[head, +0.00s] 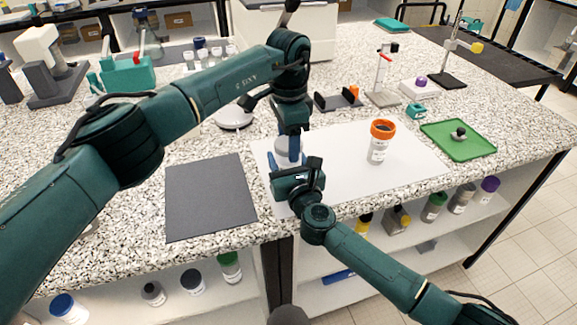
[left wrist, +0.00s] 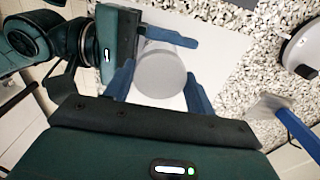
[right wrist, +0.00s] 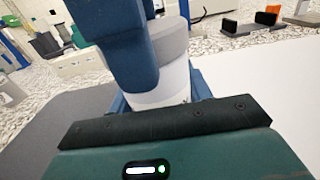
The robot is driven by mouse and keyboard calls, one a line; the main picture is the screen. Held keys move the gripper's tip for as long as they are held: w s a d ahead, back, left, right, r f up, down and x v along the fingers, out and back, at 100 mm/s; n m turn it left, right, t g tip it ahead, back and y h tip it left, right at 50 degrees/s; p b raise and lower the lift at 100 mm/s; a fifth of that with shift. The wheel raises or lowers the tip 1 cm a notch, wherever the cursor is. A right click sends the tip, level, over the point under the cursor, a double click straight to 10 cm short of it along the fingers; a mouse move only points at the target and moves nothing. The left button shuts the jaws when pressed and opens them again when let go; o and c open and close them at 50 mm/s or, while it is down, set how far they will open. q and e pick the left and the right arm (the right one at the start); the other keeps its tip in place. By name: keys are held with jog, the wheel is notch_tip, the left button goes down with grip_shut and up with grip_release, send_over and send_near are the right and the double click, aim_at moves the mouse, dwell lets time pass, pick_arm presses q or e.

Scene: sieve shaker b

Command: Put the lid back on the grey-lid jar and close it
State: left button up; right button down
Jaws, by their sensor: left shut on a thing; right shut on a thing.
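The grey-lid jar (right wrist: 176,80) has a pale body and stands upright at the left part of the white mat (head: 345,185). Its round grey lid (left wrist: 160,74) sits at the jar's top, level as far as I see; I cannot tell whether it is fully seated. My left gripper (head: 288,148) comes from above, its blue fingers shut on the lid's sides, as the left wrist view shows (left wrist: 160,85). My right gripper (head: 293,170) is shut on the jar body from the front, below the lid. The arms hide much of the jar in the head view.
A green tray (head: 480,149) with a small dark-and-grey object lies farther right. A dark mat (head: 208,200) lies empty at left. A round scale-like device (head: 233,120) and a dark holder (head: 335,103) stand behind.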

pick_arm(q)
jog(key=m, duration=0.8)
jog(key=shift+m, duration=0.3)
jog(key=m, duration=0.6)
jog(key=shift+m, duration=0.3)
jog(key=m, duration=0.6)
jog(key=shift+m, duration=0.3)
jog(key=m, duration=0.6)
jog(key=shift+m, duration=0.3)
jog(key=m, duration=0.6)
jog(key=shift+m, duration=0.3)
jog(key=m, duration=0.6)
jog(key=shift+f, duration=0.1)
jog(key=m, duration=1.2)
jog(key=shift+m, duration=0.3)
jog(key=o, duration=1.1)
